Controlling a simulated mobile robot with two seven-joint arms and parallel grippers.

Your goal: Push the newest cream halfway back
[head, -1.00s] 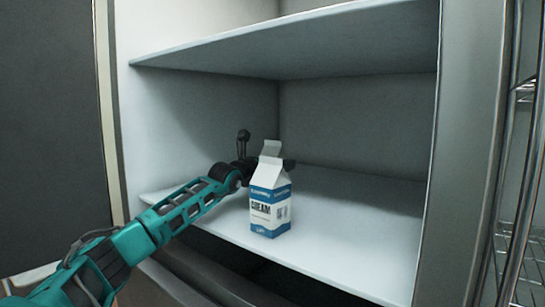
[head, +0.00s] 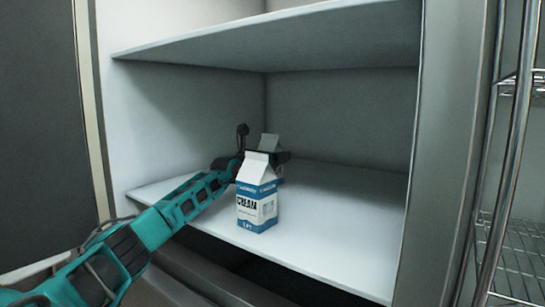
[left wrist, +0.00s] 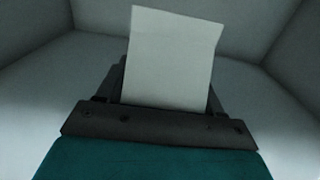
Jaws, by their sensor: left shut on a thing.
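A white and blue cream carton (head: 257,207) stands upright near the front edge of the fridge shelf (head: 330,240) in the head view. A second carton (head: 269,143) stands just behind it. My left gripper (head: 263,157) reaches in from the left behind the front carton and is shut on the rear carton. In the left wrist view, a plain white face of the held carton (left wrist: 170,58) stands between the fingers. I cannot tell whether the two cartons touch. My right gripper is not in view.
An upper shelf (head: 290,42) spans the compartment above the cartons. The lower shelf is bare to the right and behind them. The left wall (head: 180,120) is close to my arm. A wire rack (head: 515,240) stands outside at the right.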

